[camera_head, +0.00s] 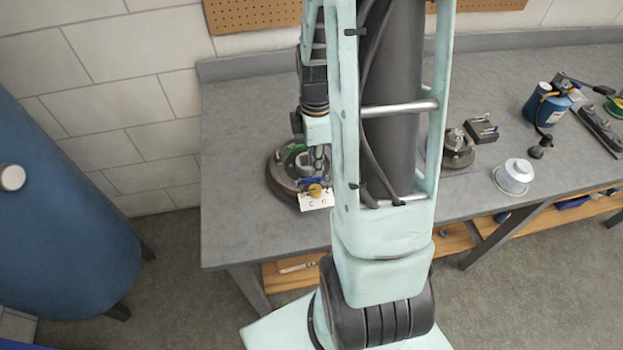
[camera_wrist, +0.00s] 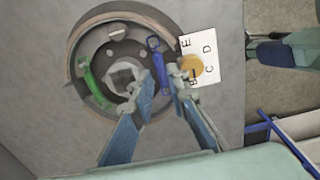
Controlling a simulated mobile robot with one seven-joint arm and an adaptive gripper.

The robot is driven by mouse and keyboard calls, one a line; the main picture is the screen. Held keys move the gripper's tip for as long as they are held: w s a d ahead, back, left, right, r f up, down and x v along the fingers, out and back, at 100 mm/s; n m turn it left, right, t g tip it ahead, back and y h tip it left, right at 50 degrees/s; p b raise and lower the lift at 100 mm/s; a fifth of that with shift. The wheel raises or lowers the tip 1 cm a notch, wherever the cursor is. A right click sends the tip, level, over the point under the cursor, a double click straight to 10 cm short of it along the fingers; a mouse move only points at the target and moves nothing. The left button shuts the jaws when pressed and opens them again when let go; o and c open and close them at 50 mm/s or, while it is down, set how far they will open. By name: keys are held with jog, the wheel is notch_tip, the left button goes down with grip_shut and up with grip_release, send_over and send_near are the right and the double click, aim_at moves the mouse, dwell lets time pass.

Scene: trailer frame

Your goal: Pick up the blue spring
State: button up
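The blue spring (camera_wrist: 157,63) lies along the right side of a round brake drum assembly (camera_wrist: 97,29) in the wrist view. My gripper (camera_wrist: 162,84) is over the drum, with its two fingers apart and the blue spring between them. I cannot tell whether either finger touches the spring. In the head view my gripper (camera_head: 318,160) is low over the drum (camera_head: 279,187) and partly hidden by my arm.
A green spring (camera_wrist: 93,84) sits on the drum's left side. A white lettered card (camera_wrist: 208,49) with a brass-coloured round piece (camera_wrist: 192,68) lies right of the drum. A blue torch (camera_head: 546,105) and a silver cone-shaped part (camera_head: 513,176) stand farther right on the grey bench (camera_head: 237,220).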

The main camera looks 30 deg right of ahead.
aim_at(316, 178)
jog(key=shift+d+f+p, duration=0.2)
jog(key=shift+f+p, duration=0.2)
jog(key=shift+f, duration=2.1)
grip_shut()
